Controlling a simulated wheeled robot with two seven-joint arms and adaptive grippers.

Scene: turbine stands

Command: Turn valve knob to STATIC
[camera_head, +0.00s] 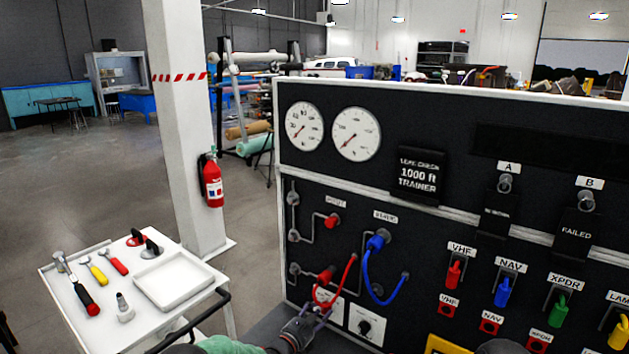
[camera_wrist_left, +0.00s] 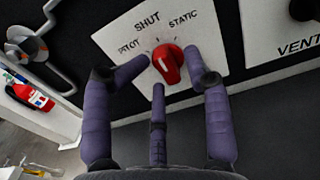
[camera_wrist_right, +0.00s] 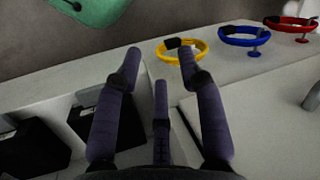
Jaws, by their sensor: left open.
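The red valve knob (camera_wrist_left: 168,64) sits on a white plate (camera_wrist_left: 206,45) marked PITOT, SHUT and STATIC in the left wrist view. Its long grip looks roughly in line with SHUT, but its exact pointing is unclear. My left gripper (camera_head: 318,311) is at the lower left of the black panel. In its wrist view the open left fingers (camera_wrist_left: 168,68) stand on either side of the knob; contact cannot be told. In the head view the gripper covers the knob.
A VENT knob (camera_head: 364,327) is right of the valve plate. Red (camera_head: 350,274) and blue hoses (camera_head: 369,274) hang close above my left gripper. A white tool cart (camera_head: 180,321) stands left. Yellow (camera_wrist_right: 181,53) and blue rings (camera_wrist_right: 245,37) lie beyond my right gripper.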

